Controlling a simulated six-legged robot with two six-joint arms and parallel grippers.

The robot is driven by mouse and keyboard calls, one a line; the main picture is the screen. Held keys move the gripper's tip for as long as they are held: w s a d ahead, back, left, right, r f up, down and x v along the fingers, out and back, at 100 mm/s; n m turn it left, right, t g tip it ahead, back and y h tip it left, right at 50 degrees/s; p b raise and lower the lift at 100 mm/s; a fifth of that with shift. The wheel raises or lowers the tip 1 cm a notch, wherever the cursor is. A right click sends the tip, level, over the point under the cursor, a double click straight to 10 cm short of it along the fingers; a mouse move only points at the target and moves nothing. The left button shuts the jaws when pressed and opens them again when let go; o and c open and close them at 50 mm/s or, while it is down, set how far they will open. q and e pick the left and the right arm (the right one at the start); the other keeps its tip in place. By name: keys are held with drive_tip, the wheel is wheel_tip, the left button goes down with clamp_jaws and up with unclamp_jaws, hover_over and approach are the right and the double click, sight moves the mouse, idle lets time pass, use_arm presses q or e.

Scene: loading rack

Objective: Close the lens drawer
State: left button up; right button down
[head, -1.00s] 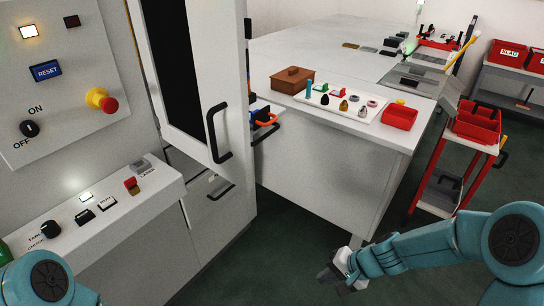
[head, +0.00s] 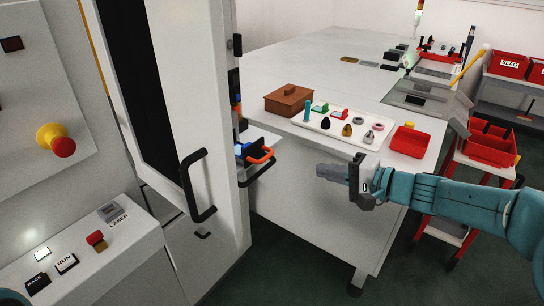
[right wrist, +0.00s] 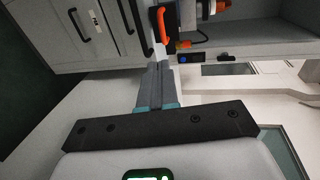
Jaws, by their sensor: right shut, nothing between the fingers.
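What looks like the lens drawer (head: 262,138) sticks out as a light shelf from behind the white machine door, with a black bar handle (head: 258,172) at its front. A blue part with an orange loop (head: 262,155) is at the drawer; the orange loop also shows in the right wrist view (right wrist: 163,25). My right gripper (head: 319,171) is shut and empty, to the right of the drawer front and apart from it in the head view. In the right wrist view its closed fingers (right wrist: 153,66) point toward the handles. My left gripper is out of view.
The white machine door (head: 195,90) with its black handle (head: 196,187) partly hides the drawer. A bench (head: 325,200) behind my right gripper carries a brown box (head: 288,102), a white tray and a red bin (head: 410,141). A red trolley stands right.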

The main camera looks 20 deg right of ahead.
sight(268, 158)
drive_tip(key=p+x, duration=0.1)
drive_tip(key=x, duration=0.3)
drive_tip(key=p+x, duration=0.1)
drive_tip(key=x, duration=0.3)
drive_tip(key=p+x, duration=0.1)
drive_tip(key=x, duration=0.4)
drive_tip(key=shift+s+a+r, duration=0.1)
drive_tip(key=shift+a+r, duration=0.15)
drive_tip(key=shift+a, duration=0.05)
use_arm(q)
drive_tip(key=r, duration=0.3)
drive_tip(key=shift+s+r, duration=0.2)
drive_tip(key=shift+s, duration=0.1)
use_arm(e)
drive_tip(key=shift+s+r, duration=0.1)
drive_tip(key=shift+s, duration=0.05)
